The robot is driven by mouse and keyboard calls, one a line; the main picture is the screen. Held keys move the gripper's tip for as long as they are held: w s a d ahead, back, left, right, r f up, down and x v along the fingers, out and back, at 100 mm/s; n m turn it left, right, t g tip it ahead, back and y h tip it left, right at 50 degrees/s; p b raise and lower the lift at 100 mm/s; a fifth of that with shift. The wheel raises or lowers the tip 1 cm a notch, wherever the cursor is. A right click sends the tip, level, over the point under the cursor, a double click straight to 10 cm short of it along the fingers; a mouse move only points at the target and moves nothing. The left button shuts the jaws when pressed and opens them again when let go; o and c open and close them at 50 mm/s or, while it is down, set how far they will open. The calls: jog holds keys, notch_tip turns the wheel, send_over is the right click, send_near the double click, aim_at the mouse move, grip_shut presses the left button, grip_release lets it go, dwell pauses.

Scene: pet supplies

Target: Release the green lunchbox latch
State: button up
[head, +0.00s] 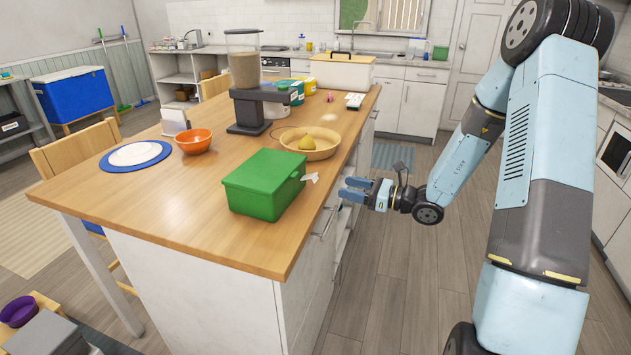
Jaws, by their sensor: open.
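A green lunchbox (263,183) with a closed lid sits on the wooden counter of the island, near its right edge. A small pale latch (310,178) sticks out from the lunchbox's right side. My gripper (342,190) is just right of the latch, at the counter's edge, with its blue fingers pointing left toward the lunchbox. The fingers are open and empty, with a visible gap between them and the latch.
A wooden bowl (323,153) with a yellow fruit (308,142) stands behind the lunchbox. An orange bowl (194,141), a blue-rimmed plate (114,158) and a dark food dispenser (247,110) are farther left and back. The counter's front is clear.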

aim_at(316, 181)
jog(key=x, duration=1.1)
jog(key=c, duration=1)
jog(key=shift+o, duration=0.2)
jog(key=shift+f, duration=0.15)
jog(key=shift+a+f+t+y, duration=0.1)
jog(key=shift+f+t+y, duration=0.3)
jog(key=shift+y, duration=0.55)
jog(key=shift+f+t+y, duration=0.3)
jog(key=shift+t+y, duration=0.1)
jog(key=shift+y, duration=0.55)
jog(key=o, duration=1)
jog(key=shift+c, duration=0.2)
